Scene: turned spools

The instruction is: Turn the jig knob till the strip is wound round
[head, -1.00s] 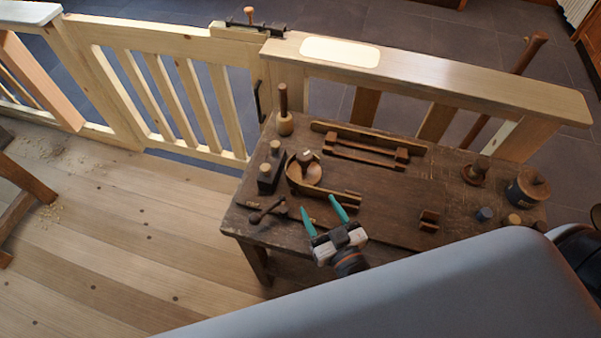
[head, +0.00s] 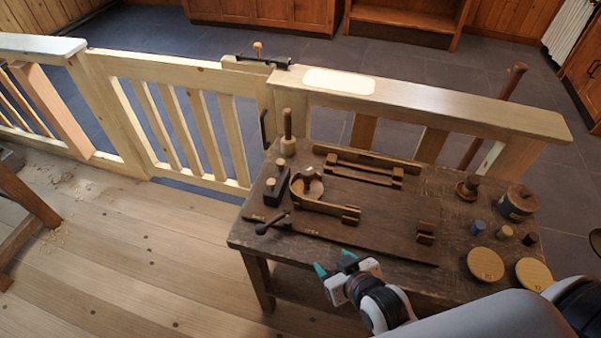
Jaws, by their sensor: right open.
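The jig (head: 300,196) is a round wooden form on the dark bench, with a brown knob (head: 308,174) standing up on it. A thin light wood strip (head: 327,208) runs from the form's front side to the right, ending by a small block (head: 351,215). How far the strip wraps round the form is hard to tell. My right gripper (head: 335,262) has teal fingertips spread apart and empty. It shows below the jig in the picture, by the bench's front edge and apart from the knob. My left gripper is not in view.
The bench (head: 390,218) also holds an upright mallet-like tool (head: 288,135), a dark handled tool (head: 272,223), a clamp-like wooden frame (head: 365,169), round wooden discs (head: 485,264) and small pots (head: 516,205). A railing (head: 430,97) stands behind. The bench's middle is fairly clear.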

